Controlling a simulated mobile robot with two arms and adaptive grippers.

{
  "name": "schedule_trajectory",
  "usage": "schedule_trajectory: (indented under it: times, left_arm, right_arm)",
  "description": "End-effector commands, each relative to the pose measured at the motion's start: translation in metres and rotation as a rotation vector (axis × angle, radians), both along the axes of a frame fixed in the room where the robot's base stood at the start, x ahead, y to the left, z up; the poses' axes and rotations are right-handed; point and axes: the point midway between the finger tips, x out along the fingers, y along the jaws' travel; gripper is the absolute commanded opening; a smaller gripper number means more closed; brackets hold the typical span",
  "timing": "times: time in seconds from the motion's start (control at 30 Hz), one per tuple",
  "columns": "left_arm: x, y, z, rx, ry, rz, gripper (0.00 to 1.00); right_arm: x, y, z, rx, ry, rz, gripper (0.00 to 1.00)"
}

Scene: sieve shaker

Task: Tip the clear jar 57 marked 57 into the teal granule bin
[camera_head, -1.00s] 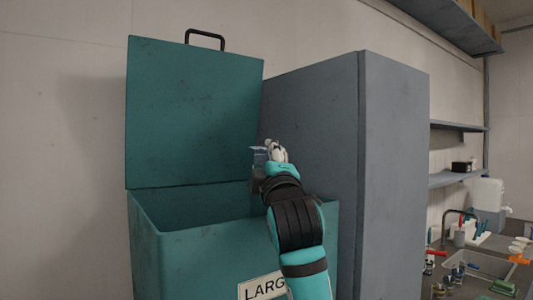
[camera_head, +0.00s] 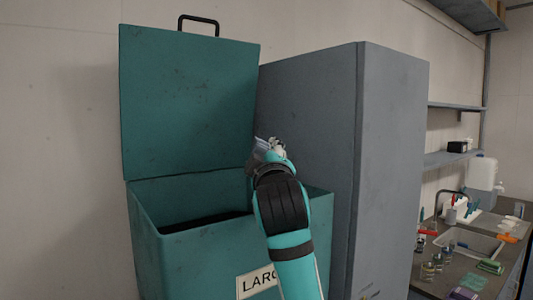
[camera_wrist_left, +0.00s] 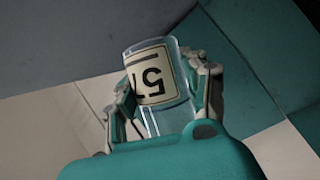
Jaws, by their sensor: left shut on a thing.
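The clear jar 57 (camera_wrist_left: 173,112) shows in the left wrist view, with a cream label reading 57 that appears upside down there. My left gripper (camera_wrist_left: 165,92) is shut on it, one finger on each side. In the head view the jar (camera_head: 262,144) is a small pale shape, partly hidden by my gripper (camera_head: 272,150), and looks tilted. The teal granule bin (camera_head: 200,265) stands open with its lid (camera_head: 190,100) raised at the back. The gripper and jar are over the right part of the bin opening. Whether the jar holds anything is unclear. My right gripper is not in view.
A tall grey cabinet (camera_head: 390,170) stands directly right of the bin. Farther right is a counter with a sink (camera_head: 470,243), small jars (camera_head: 432,262) and a white dispenser (camera_head: 482,173). Shelves (camera_head: 455,158) hang above. A bare wall (camera_head: 60,150) is at the left.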

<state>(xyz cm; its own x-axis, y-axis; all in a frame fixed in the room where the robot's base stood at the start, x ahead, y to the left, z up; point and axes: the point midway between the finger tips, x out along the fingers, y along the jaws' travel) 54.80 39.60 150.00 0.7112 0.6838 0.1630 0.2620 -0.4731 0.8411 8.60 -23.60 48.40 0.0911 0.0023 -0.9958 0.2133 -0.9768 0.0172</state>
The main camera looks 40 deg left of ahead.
Motion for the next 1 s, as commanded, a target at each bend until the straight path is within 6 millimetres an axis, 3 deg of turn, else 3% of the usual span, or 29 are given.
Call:
schedule_trajectory:
  times: [0.6, 1.0]
  left_arm:
    - [-0.003, 0.001, 0.000, 0.100, 0.348, 0.000, 0.08]
    - [-0.003, 0.001, -0.005, 0.112, 0.385, 0.000, 0.08]
  right_arm:
    - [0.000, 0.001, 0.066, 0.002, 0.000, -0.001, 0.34]
    - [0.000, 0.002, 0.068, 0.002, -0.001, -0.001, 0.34]
